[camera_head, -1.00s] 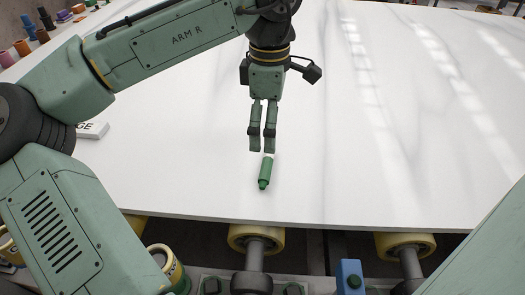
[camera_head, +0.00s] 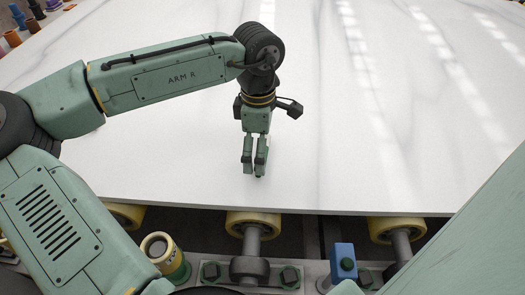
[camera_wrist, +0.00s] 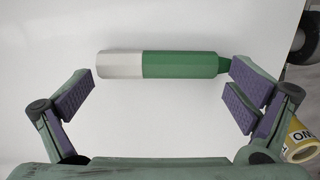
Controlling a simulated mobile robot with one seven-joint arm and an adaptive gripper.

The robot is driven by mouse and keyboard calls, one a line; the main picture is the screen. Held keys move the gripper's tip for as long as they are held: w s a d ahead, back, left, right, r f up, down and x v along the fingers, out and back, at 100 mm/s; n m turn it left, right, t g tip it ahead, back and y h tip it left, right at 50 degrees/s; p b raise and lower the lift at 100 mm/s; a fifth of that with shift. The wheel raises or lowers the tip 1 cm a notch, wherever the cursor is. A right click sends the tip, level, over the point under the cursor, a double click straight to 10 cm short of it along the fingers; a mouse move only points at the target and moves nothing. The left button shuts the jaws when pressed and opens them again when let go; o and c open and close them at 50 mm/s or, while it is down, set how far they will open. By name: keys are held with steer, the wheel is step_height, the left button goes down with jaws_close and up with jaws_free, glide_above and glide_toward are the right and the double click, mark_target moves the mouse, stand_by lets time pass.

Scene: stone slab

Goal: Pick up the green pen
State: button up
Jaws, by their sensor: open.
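The green pen (camera_wrist: 180,65) lies sideways across the wrist view, with a pale grey end at left and a narrower green tip at right. It rests on the white slab (camera_head: 380,130). My gripper (camera_head: 254,173) points down at the slab near its front edge, and its fingers hide the pen in the head view. In the wrist view my gripper (camera_wrist: 160,75) is open and empty, its purple-padded fingers wide apart near the two ends of the pen. The right finger is very close to the green tip; contact cannot be told.
Yellow rollers (camera_head: 252,219) stand below the slab's front edge. A yellow-and-green can (camera_head: 163,252) and a blue block (camera_head: 343,263) are in front of it. Several small coloured objects (camera_head: 35,12) stand at the far left. The slab around my gripper is clear.

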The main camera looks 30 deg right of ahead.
steer(key=shift+c, duration=0.4)
steer(key=c, duration=0.7)
steer(key=shift+o, duration=0.2)
